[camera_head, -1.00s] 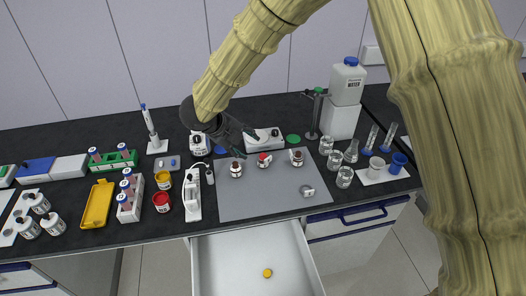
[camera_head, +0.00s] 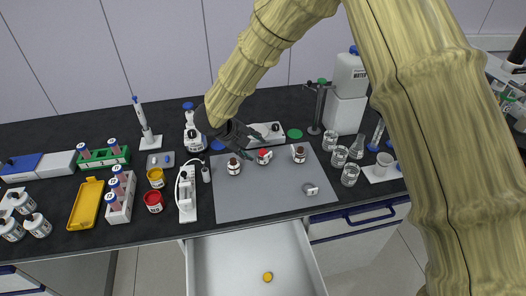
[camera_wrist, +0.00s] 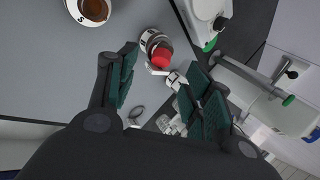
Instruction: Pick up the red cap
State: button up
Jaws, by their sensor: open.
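The red cap (camera_wrist: 161,58) lies between the fingertips in the wrist view, against a brown bottle (camera_wrist: 150,40) with a white label. In the head view the red cap (camera_head: 264,155) shows at the bottle on the grey mat (camera_head: 250,199); whether it is screwed on I cannot tell. My gripper (camera_head: 256,145) is open and empty just behind and above that bottle. In the wrist view my gripper (camera_wrist: 160,65) has its two dark green finger pads on either side of the cap, and contact does not show.
Brown bottles stand left (camera_head: 234,166) and right (camera_head: 299,154) of the cap. A white device (camera_head: 268,133) stands close behind it. Glass beakers (camera_head: 340,156) are at the right; a red jar (camera_head: 153,201) is at the left. An open drawer (camera_head: 240,260) projects below the bench.

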aim_at(263, 152)
jog(key=p+x, duration=0.1)
jog(key=x, duration=0.1)
jog(key=p+x, duration=0.1)
jog(key=x, duration=0.2)
jog(key=shift+w+a+r, duration=0.1)
jog(key=shift+w+r, duration=0.05)
jog(key=shift+w, duration=0.15)
jog(key=shift+w+d+f+p, duration=0.25)
jog(key=shift+d+f+p, duration=0.05)
jog(key=shift+f, duration=0.2)
jog(key=c, duration=0.7)
